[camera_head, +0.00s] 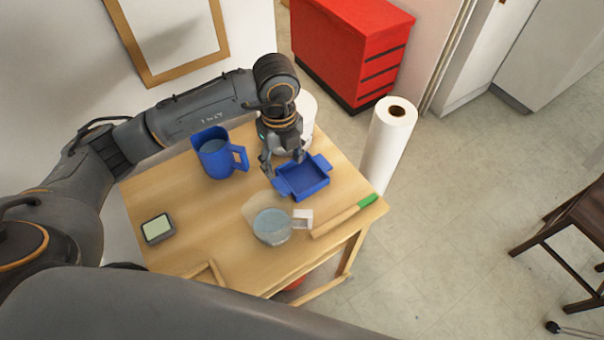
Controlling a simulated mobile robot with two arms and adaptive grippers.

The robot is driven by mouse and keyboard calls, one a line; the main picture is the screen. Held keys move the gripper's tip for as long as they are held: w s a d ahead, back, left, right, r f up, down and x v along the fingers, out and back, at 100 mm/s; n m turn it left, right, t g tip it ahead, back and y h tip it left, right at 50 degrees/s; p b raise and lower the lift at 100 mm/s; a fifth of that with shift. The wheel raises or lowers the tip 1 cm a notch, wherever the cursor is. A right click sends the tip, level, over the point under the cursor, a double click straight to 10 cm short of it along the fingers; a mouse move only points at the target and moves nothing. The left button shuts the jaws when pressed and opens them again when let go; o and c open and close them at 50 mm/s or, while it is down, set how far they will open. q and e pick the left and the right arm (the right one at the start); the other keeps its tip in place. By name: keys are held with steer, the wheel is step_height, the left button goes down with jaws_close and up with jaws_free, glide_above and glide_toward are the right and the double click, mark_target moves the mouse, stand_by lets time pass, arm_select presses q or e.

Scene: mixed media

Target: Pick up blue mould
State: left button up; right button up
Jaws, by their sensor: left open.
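One fingertip is near the left tab and the other is over the far rim. I cannot tell whether they touch it. My right gripper is not in view.
A blue jug (214,156) stands left of the mould. A clear bowl (271,226), a green-tipped tool (346,215) and a scale (157,229) lie nearer. A white container (307,113) is behind my gripper. A paper roll (388,146) stands beyond the table's right edge.

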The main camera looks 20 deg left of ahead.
arm_select(q)
glide_above(285, 189)
steer(key=f, duration=0.4)
steer(key=shift+s+d+f, duration=0.2)
steer(key=shift+s+f, duration=0.1)
steer(key=shift+w+f+p, duration=0.1)
steer(key=shift+f+p, duration=0.2)
steer(key=shift+f, duration=0.3)
step_height(285, 189, down, 4)
steer(key=shift+a+f+p, duration=0.15)
steer(key=shift+p, duration=0.5)
steer(key=shift+w+f, duration=0.15)
steer(key=shift+f, duration=0.3)
jaws_close()
steer(key=shift+r, duration=0.1)
